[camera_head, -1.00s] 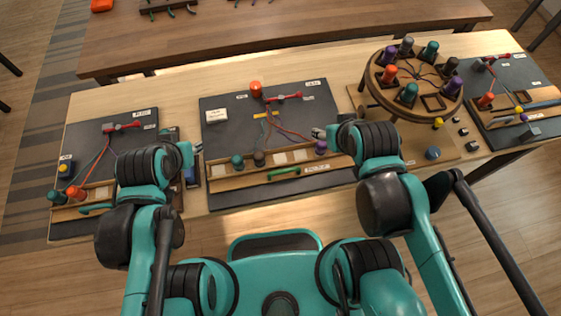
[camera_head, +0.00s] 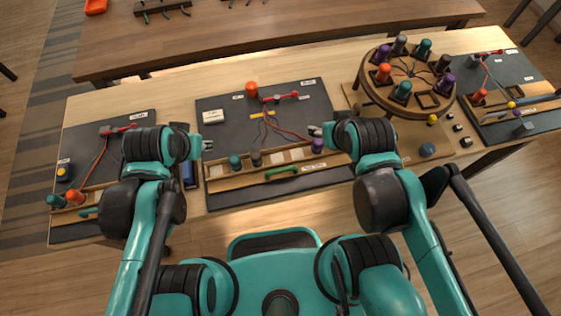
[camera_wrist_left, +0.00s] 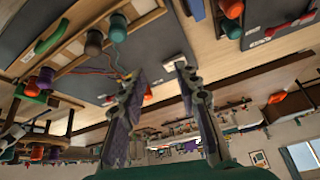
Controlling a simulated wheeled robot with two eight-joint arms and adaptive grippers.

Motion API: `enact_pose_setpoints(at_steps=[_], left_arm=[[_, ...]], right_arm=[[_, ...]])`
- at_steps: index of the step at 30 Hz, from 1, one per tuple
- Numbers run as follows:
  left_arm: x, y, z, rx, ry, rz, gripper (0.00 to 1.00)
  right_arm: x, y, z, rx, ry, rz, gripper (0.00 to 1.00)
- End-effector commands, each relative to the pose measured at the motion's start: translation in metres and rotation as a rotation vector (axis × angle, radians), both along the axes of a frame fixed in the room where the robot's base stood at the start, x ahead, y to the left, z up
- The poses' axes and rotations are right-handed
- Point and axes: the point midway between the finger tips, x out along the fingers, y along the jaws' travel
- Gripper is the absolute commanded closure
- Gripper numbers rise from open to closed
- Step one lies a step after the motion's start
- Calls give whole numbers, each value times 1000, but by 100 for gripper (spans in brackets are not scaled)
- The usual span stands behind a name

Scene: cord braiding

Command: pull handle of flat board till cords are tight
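The middle dark flat board (camera_head: 222,137) lies on the table with a wooden rack (camera_head: 228,178) along its front. A green handle (camera_head: 282,173) is on the rack's near side. Red and blue-grey cords (camera_head: 284,130) run from a red clamp (camera_head: 280,98) toward spools at the rack; some look slack. My left gripper (camera_head: 208,144) is open and empty at the board's left edge, apart from the handle. Its spread fingers show in the left wrist view (camera_wrist_left: 160,78). My right gripper (camera_head: 314,131) looks open and empty above the board's right side, beyond the handle.
A round wooden braiding stand (camera_head: 369,93) with several colored spools stands to the right. Another dark board (camera_head: 78,143) with cords lies left, and one more (camera_head: 516,70) lies far right. An orange spool (camera_head: 252,89) stands at the middle board's back.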

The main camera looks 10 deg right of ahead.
Motion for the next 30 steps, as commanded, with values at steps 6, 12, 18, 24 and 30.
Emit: enact_pose_setpoints(at_steps=[6, 12, 18, 24, 30], left_arm=[[17, -75, 0, 107, 208, -438, 68], [12, -145, -22, 185, 386, -861, 68], [-4, -192, -47, 227, 508, -1177, 68], [-13, -207, -61, 238, 552, -1294, 68], [-18, -207, -89, 239, 553, -1297, 68]], right_arm=[[0, 0, 26, 0, 0, 0, 47], [0, 0, 43, 0, 0, 0, 47], [0, 0, 55, 0, 0, 0, 47], [0, 0, 56, 0, 0, 0, 47], [0, 0, 46, 0, 0, 0, 47]])
